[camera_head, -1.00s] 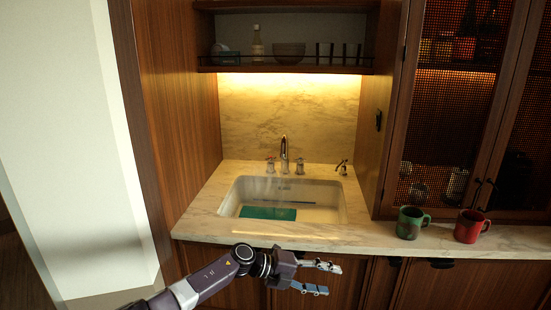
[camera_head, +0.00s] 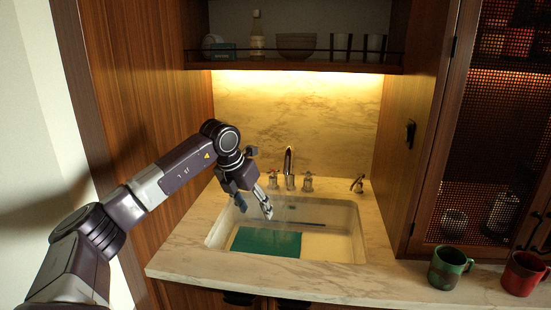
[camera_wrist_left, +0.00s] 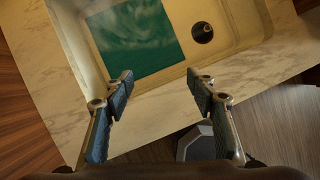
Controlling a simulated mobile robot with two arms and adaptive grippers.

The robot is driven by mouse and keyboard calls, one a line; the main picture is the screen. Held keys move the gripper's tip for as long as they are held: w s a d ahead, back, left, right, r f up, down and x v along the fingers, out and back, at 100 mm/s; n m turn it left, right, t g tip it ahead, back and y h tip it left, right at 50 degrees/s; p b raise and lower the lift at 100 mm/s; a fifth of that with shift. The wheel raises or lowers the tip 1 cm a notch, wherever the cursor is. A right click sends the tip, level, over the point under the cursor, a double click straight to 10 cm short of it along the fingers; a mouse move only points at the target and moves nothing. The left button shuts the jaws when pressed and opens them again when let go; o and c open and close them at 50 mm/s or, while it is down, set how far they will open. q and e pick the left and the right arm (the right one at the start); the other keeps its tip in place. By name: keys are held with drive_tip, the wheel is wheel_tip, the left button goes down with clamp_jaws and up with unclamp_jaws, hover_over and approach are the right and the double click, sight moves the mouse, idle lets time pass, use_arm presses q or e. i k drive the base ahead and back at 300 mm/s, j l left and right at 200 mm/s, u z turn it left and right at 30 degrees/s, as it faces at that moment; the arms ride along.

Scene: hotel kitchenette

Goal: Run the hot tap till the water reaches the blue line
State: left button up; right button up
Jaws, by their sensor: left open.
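The white sink basin (camera_head: 350,232) is set in the marble counter. A dark blue line (camera_head: 305,224) runs along its back inner wall. I cannot make out a hot marking, a stream or a water level. My left gripper (camera_head: 254,206) is open and empty over the basin's left back part, in front of and below the left handle, apart from it. It also shows open in the left wrist view (camera_wrist_left: 160,78). My right gripper is out of view.
A flat teal sheet (camera_head: 266,242) lies in the basin; the drain (camera_wrist_left: 202,32) is beside it in the wrist view. A small fixture (camera_head: 357,184) stands right of the taps. A green mug (camera_head: 447,268) and a red mug (camera_head: 523,274) stand on the right counter. A shelf (camera_head: 300,66) overhangs the back.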

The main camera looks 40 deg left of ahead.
sight(273, 171)
drive_tip(key=i+j, duration=0.85)
drive_tip(key=i, duration=0.15)
